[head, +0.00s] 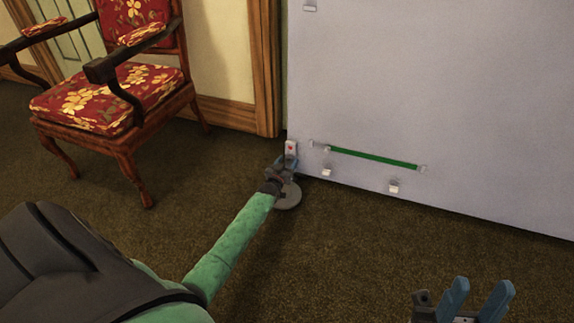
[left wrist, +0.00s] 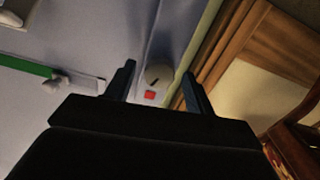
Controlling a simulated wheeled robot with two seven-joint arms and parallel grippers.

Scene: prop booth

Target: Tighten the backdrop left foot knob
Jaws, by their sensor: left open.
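The backdrop (head: 430,90) is a large pale grey panel standing at the right in the head view. My left gripper (head: 287,163) is at the panel's lower left corner, just below a white plate with a red mark (head: 291,148). It is open, with its fingers on either side of the knob in the wrist view; contact cannot be told. My right gripper (head: 480,290) is open and empty at the bottom right.
A green bar (head: 372,158) runs along the panel's lower part, with small white fittings (head: 394,187) below it. A grey disc (head: 288,196) lies low under my left gripper. A red floral armchair (head: 110,95) stands left. Carpet (head: 350,240) in front is clear.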

